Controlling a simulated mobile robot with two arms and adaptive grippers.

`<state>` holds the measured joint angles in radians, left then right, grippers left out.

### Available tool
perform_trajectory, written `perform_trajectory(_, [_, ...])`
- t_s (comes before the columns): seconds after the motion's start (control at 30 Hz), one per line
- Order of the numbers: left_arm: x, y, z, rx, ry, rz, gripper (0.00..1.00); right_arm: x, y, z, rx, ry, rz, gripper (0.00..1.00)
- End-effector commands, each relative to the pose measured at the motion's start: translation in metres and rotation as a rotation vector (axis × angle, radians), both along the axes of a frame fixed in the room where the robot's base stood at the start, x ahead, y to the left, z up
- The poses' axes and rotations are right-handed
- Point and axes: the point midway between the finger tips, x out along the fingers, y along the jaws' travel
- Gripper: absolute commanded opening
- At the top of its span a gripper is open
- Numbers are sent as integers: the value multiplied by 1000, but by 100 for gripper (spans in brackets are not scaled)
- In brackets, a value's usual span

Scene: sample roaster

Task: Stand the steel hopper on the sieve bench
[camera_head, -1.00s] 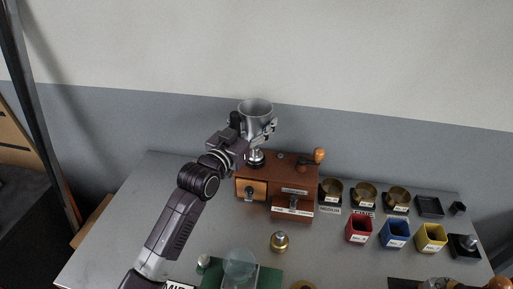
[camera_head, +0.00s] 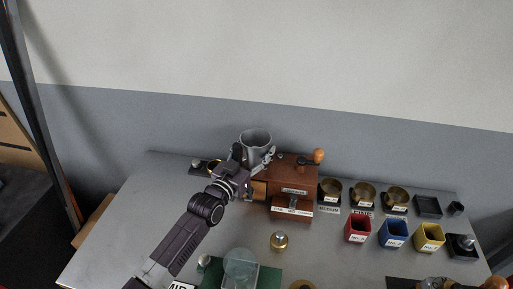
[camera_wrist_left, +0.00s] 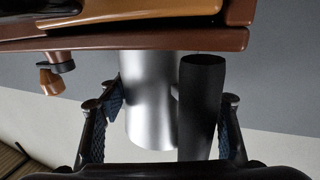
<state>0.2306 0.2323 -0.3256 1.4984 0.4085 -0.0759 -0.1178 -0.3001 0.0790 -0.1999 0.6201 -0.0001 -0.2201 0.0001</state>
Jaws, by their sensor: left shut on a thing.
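The steel hopper (camera_head: 256,144) is a grey metal cup, upright at the back of the table. It also shows in the left wrist view (camera_wrist_left: 149,105), with a black handle (camera_wrist_left: 201,100) in front of it. My left gripper (camera_head: 247,160) is shut on the hopper, with a finger on either side in the wrist view. The hopper is at the left end of the brown wooden box with drawers (camera_head: 297,173). Its lower end is hidden, so I cannot tell whether it touches anything. I cannot tell which surface is the sieve bench. My right gripper is out of view.
Brass sieves (camera_head: 363,191) stand right of the wooden box. Red (camera_head: 358,230), blue (camera_head: 396,233) and yellow (camera_head: 430,238) bins stand in front of them. A brass weight (camera_head: 279,241) stands ahead; the left tabletop (camera_head: 135,215) is clear.

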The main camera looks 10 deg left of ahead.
Motion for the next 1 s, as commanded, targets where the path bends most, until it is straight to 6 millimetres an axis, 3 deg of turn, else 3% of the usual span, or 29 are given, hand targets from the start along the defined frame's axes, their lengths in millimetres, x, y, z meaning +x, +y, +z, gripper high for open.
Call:
perform_trajectory(0.1, [0,0,-4,0,-1,0,26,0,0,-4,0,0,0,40])
perform_trajectory(0.13, [0,0,-4,0,0,0,61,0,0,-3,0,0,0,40])
perform_trajectory(0.27, [0,0,-3,0,1,0,75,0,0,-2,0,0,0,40])
perform_trajectory(0.67, [-1,1,-5,0,0,0,76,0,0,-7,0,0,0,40])
perform_trajectory(0.83, [-23,7,-6,1,2,0,76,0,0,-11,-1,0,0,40])
perform_trajectory(1.0, [-52,9,-24,1,3,0,76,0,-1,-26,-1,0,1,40])
